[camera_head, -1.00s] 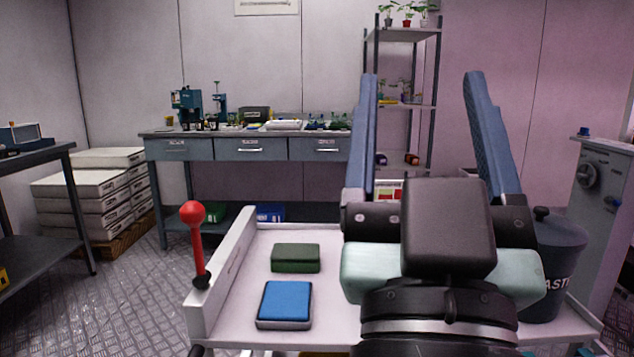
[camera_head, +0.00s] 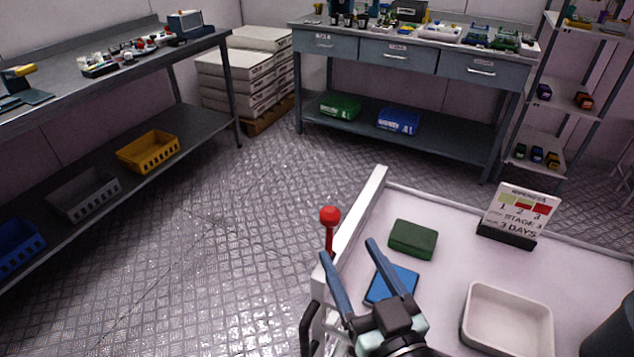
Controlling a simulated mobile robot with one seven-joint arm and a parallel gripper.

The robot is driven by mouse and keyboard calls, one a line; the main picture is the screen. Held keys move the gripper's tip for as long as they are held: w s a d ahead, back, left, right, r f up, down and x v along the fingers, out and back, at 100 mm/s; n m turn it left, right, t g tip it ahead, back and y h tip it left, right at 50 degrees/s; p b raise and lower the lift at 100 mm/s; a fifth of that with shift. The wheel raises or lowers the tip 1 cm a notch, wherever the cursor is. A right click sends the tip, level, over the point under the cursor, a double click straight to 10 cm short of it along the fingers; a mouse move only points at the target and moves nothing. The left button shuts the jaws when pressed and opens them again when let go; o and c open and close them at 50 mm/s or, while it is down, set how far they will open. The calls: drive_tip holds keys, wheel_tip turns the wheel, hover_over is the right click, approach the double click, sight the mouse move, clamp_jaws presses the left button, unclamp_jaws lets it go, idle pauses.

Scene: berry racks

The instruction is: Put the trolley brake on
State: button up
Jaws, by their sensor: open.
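The trolley (camera_head: 455,225) has a white top with a raised left wall and stands at the lower right of the head view. The brake lever (camera_head: 329,236), red with a ball knob (camera_head: 330,214), stands upright at the trolley's left side. My gripper (camera_head: 346,247) is open, with two long blue fingers, at the trolley's left edge. Its left fingertip appears close below the knob in the picture; I cannot tell whether it touches the lever. The lever's lower end is partly hidden behind that finger.
On the trolley are a green block (camera_head: 413,239), a blue pad (camera_head: 392,284), a white tray (camera_head: 507,322) and a stage sign (camera_head: 516,212). A dark bin (camera_head: 612,325) is at the lower right. Metal floor (camera_head: 215,240) is clear left of the trolley. Benches stand left and behind.

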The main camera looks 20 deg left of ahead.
sight(327, 208)
drive_tip(key=p+x, duration=0.2)
drive_tip(key=x, duration=0.9)
drive_tip(key=shift+s+r, duration=0.1)
drive_tip(key=shift+x, duration=0.85)
clamp_jaws()
